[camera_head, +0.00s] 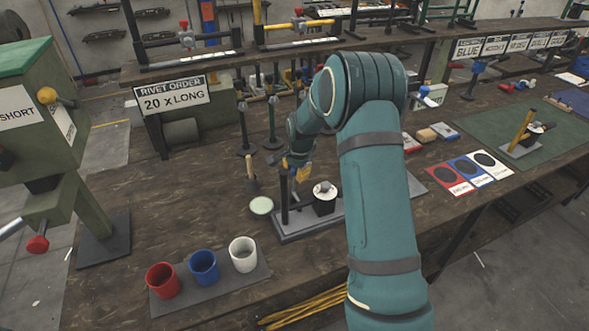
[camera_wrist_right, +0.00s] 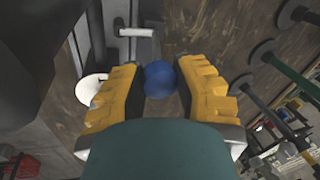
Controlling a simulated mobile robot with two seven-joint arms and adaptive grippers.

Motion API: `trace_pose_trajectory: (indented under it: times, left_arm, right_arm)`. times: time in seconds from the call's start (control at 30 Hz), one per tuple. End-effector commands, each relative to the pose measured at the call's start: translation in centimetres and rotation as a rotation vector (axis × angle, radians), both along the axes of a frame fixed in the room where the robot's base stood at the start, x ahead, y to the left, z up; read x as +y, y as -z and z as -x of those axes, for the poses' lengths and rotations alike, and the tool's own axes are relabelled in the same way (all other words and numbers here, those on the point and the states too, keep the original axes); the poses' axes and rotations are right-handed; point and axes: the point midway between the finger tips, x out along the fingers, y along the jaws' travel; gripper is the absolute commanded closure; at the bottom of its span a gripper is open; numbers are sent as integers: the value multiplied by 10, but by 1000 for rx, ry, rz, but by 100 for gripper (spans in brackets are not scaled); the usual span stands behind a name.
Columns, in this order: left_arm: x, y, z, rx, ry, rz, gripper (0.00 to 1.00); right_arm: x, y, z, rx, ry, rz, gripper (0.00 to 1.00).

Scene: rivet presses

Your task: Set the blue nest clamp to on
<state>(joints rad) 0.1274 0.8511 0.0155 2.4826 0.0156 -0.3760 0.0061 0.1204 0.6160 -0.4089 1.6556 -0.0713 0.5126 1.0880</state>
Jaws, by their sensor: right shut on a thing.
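My right gripper (camera_head: 302,173) reaches down to a fixture with a grey base plate (camera_head: 308,224), a black post and a black block (camera_head: 324,205) carrying a light round part. In the right wrist view its two yellow fingers (camera_wrist_right: 160,85) are shut around a blue ball knob (camera_wrist_right: 160,76), one finger on each side. In the head view my gripper hides this knob, and the lever behind it does not show clearly. I cannot read the clamp's on or off position. My left gripper is not in view.
Red (camera_head: 162,280), blue (camera_head: 203,267) and white cups (camera_head: 243,254) stand on a grey mat at the front. A green press (camera_head: 90,205) stands at the left. A pale green disc (camera_head: 261,205) and upright tools are left of the fixture. A coloured card (camera_head: 468,172) lies to the right.

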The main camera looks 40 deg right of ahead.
Motion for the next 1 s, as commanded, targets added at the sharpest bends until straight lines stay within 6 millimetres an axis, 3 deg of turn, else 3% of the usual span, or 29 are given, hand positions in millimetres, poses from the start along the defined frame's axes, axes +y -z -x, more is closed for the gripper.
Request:
trace_pose_trajectory:
  times: [0.67, 0.7, 0.77, 0.8, 1.0]
  left_arm:
    - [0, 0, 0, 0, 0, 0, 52]
    - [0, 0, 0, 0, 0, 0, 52]
    - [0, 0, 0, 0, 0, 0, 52]
    - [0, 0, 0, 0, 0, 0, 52]
    - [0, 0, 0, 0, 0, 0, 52]
  right_arm:
    - [-3, 2, 6, 8, 5, 2, 100]
    - [-3, 3, 6, 9, 5, 2, 62]
    - [-3, 3, 6, 8, 5, 2, 41]
    - [-3, 2, 5, 7, 5, 1, 36]
    - [-1, 1, 3, 2, 3, 2, 36]
